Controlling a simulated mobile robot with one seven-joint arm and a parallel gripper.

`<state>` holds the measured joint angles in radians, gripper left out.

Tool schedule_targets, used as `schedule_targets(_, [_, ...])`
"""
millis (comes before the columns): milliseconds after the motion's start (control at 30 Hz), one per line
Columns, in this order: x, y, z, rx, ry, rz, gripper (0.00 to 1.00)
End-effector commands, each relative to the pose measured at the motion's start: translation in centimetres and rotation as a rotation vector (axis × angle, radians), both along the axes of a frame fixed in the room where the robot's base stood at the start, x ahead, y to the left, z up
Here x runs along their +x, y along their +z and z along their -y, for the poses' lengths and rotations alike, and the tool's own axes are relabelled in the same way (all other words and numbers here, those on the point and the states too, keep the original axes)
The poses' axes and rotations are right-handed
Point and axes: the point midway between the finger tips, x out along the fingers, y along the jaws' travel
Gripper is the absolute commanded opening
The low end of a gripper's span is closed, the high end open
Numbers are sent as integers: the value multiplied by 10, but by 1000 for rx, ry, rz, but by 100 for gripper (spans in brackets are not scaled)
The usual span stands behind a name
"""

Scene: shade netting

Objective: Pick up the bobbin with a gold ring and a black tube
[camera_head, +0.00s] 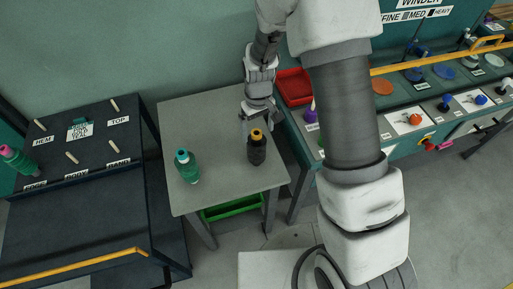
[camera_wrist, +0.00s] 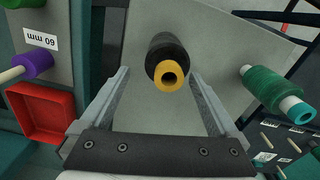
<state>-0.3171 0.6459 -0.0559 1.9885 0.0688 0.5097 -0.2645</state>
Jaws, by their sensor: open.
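The bobbin with a gold ring and a black tube (camera_head: 257,152) stands upright on the small grey table (camera_head: 190,115), near its right edge. In the wrist view the bobbin (camera_wrist: 167,58) shows its gold end toward the camera, between the two fingers. My gripper (camera_head: 254,119) is open, just above and behind the bobbin in the head view. The fingers look apart from it, one on each side in the wrist view. A green bobbin with a teal end (camera_head: 187,167) stands on the same table to the left; it also shows in the wrist view (camera_wrist: 275,92).
A red tray (camera_head: 294,87) and a purple spool (camera_head: 311,114) lie right of the table. A dark rack with pegs (camera_head: 90,150) stands at left, with a pink and green bobbin (camera_head: 17,160). A green bin (camera_head: 232,208) sits below the table.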

Motion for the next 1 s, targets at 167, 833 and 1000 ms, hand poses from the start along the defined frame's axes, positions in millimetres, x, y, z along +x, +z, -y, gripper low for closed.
schedule_targets(167, [0, -11, -2, 0, 0, -1, 96])
schedule_targets(833, [0, -55, -7, 0, -1, 1, 92])
schedule_targets(1000, [0, -55, -7, 0, -1, 1, 62])
